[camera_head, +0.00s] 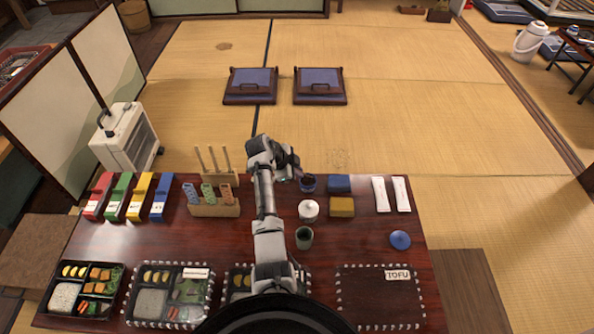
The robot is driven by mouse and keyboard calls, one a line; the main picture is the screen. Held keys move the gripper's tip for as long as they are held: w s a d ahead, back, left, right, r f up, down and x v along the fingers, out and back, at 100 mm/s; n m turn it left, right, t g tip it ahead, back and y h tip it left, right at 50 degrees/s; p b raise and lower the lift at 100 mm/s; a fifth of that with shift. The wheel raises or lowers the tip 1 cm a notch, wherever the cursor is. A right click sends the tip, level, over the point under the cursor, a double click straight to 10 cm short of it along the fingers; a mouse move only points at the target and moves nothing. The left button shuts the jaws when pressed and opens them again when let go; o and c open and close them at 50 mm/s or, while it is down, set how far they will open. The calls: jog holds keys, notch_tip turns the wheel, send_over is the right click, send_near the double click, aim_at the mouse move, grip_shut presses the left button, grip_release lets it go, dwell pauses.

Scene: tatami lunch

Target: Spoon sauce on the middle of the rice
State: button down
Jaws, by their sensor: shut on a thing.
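My gripper (294,168) is at the back of the dark wooden table, beside and just above a small dark blue pot (308,184). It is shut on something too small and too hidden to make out. No spoon can be told apart in this view, and I cannot see into the pot. Rice (65,297) fills a compartment of the left lunch box (48,307). More rice (150,303) lies in the second box (135,319). The third box (229,290) is partly hidden behind my arm.
A white lidded pot (308,209), a dark green cup (304,238) and a blue lid (400,240) stand nearby. A wooden rack (214,209) is left of my arm. The dashed place marked TOFU (378,305) is empty. Coloured boxes (128,197) line the back left.

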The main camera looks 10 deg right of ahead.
jog(key=shift+f+b, duration=0.5)
jog(key=shift+f, duration=0.2)
dwell(1.3)
jog(key=shift+r+p, duration=2.6)
jog(key=shift+r, duration=0.95)
